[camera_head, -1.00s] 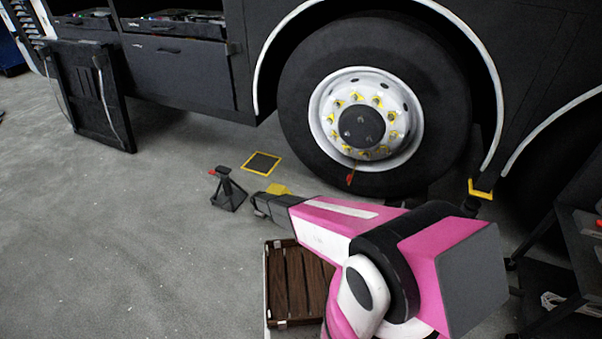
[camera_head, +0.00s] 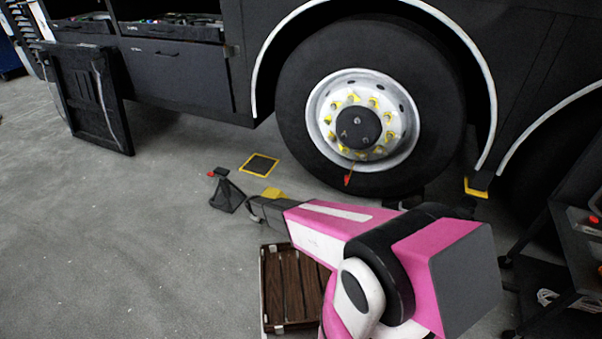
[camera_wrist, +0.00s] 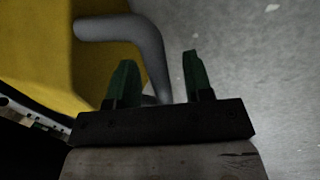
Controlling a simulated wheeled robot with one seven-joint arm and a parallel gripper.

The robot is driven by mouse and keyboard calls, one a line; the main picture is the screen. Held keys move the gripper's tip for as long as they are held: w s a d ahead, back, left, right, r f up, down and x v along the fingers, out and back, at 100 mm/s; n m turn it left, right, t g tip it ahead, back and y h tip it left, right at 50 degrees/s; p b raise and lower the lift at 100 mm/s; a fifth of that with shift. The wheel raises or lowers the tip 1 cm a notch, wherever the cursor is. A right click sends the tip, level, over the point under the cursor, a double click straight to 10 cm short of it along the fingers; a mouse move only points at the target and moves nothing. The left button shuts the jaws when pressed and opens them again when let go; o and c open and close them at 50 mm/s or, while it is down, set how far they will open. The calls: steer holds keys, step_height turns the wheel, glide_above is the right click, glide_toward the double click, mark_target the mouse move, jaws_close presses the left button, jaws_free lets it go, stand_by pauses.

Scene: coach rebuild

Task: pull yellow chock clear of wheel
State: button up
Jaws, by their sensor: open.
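The yellow chock (camera_head: 272,193) shows as a small patch on the floor left of the big wheel (camera_head: 296,110), partly hidden behind my arm. In the wrist view the chock (camera_wrist: 35,55) fills the left side, with a bent grey handle (camera_wrist: 148,42) sticking out. My gripper (camera_wrist: 157,58) is open, with its two green fingers apart. The lower end of the handle runs down between the fingers near the palm. It is not clamped. In the head view my gripper (camera_head: 258,207) is low beside the chock, and its fingers are hard to make out.
A black stand with a red tip (camera_head: 227,192) stands just left of my gripper. A yellow-edged square (camera_head: 260,164) lies on the floor behind. A slatted wooden piece (camera_head: 292,285) lies near my arm. Another yellow piece (camera_head: 476,188) sits right of the wheel.

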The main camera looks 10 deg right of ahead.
steer(key=shift+r, duration=0.1)
steer(key=v, duration=0.7)
stand_by(0.8)
